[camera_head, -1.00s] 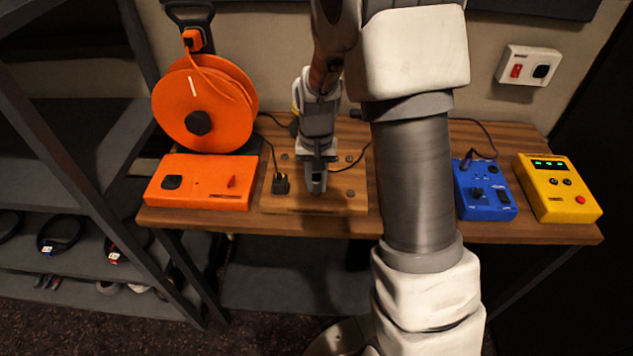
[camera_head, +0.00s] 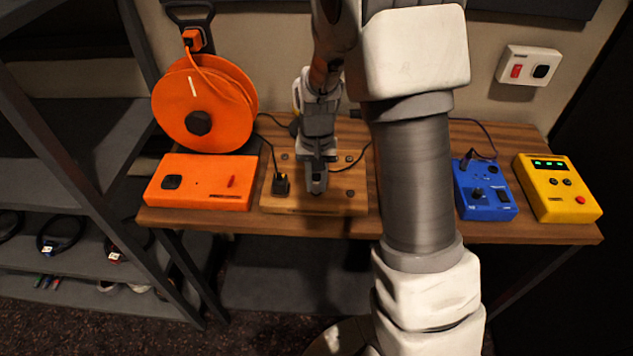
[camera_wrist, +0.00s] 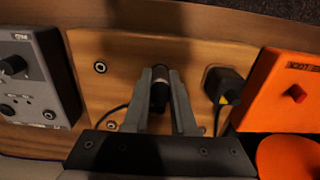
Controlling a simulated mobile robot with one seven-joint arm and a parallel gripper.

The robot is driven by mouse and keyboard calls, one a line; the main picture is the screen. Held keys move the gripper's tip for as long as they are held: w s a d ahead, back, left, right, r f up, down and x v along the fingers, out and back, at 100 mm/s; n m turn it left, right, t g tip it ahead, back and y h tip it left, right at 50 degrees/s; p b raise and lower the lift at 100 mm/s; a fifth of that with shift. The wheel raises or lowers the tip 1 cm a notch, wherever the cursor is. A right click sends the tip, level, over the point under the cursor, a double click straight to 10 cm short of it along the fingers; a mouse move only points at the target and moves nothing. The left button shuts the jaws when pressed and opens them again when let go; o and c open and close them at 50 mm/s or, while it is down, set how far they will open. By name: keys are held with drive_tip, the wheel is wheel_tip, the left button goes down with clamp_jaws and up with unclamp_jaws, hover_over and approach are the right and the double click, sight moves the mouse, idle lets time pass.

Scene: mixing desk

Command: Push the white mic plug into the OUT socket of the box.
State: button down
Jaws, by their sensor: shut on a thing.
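My gripper (camera_head: 316,184) is over the wooden board (camera_head: 335,204) on the desk, near its middle. In the wrist view its fingers (camera_wrist: 160,85) are shut on a dark cylindrical plug (camera_wrist: 159,92). The plug looks black here; no white shows on it. A thin cable (camera_wrist: 112,114) runs left beside the fingers. A grey box (camera_wrist: 36,80) with a knob and round sockets stands left of the board in the wrist view; my arm hides it in the head view. I cannot read which socket is OUT. The plug is apart from this box.
A black adapter (camera_head: 281,184) sits on the board beside my gripper. The orange box (camera_head: 202,182) and orange cable reel (camera_head: 203,105) are to the left. A blue box (camera_head: 484,190) and a yellow box (camera_head: 557,188) stand right of my arm.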

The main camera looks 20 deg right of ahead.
drive_tip(key=shift+r, duration=0.1)
drive_tip(key=shift+r+p, duration=2.2)
drive_tip(key=shift+r, duration=0.75)
